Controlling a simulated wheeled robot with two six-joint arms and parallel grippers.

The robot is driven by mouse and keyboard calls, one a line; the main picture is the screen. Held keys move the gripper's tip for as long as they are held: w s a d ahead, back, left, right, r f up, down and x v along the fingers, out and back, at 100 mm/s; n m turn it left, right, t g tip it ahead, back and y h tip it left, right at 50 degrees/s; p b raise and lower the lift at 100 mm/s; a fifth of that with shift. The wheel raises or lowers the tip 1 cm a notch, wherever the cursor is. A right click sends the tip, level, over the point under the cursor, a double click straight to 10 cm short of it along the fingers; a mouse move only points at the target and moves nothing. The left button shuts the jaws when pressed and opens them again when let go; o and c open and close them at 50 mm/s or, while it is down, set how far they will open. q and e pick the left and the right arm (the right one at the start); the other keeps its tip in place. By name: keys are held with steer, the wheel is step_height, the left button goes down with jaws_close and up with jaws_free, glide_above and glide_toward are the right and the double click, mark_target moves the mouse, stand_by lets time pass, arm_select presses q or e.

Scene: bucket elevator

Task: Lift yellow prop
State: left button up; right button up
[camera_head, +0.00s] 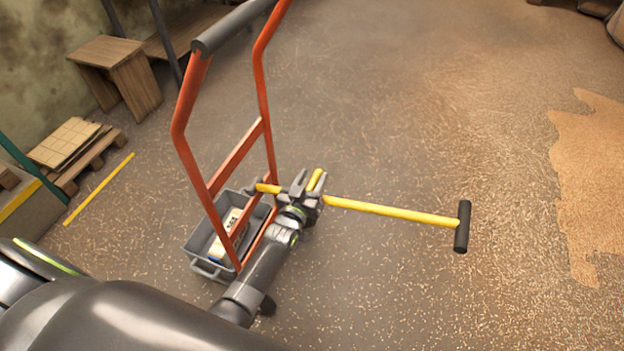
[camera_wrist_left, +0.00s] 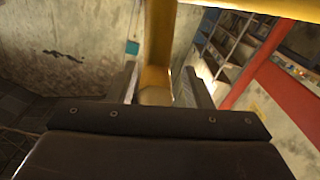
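The yellow prop (camera_head: 390,211) is a long thin bar with a black grip (camera_head: 462,226) at its right end. It runs left behind my left gripper (camera_head: 308,185) to the red cart frame. A short yellow stub rises between the fingers. In the left wrist view, the yellow stub (camera_wrist_left: 159,45) stands between the two fingers of my left gripper (camera_wrist_left: 160,85), with narrow gaps beside it. A yellow bar (camera_wrist_left: 265,9) crosses the top right there. My right gripper is not in view.
A red cart frame (camera_head: 190,145) with a dark handle stands over a grey bin (camera_head: 208,270) beside my left arm. A wooden stool (camera_head: 118,60) and a pallet (camera_head: 90,165) are at the left. The floor to the right is clear, with a grain patch (camera_head: 600,180).

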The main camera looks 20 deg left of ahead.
arm_select(q)
steer(key=s+p, duration=0.2)
steer(key=s, duration=1.5)
steer(key=shift+s+a+p, duration=0.25)
steer(key=shift+p, duration=0.1)
steer(key=s+a+f+g+p, duration=0.1)
steer(key=s+f+g, duration=0.25)
steer(key=f, duration=0.35)
steer(key=s+a+f+g+y, duration=0.1)
steer(key=s+a+f+g, duration=0.1)
steer(key=s+f, duration=0.35)
steer(key=s+a+f+g+p, duration=0.1)
steer(key=s+f+g, duration=0.2)
steer(key=f, duration=0.6)
steer(key=s+a+f+g, duration=0.2)
steer(key=s+f, duration=0.1)
steer(key=s, duration=0.4)
steer(key=s+a+f+m+g, duration=0.1)
steer(key=s+a+f+g, duration=0.1)
steer(key=s, duration=0.5)
steer(key=s+a+f+g, duration=0.2)
steer(key=s+f+g, duration=0.2)
steer(key=s, duration=0.4)
steer(key=shift+f+y+p, duration=0.3)
steer(key=shift+f+p, duration=0.1)
steer(key=shift+f, duration=0.15)
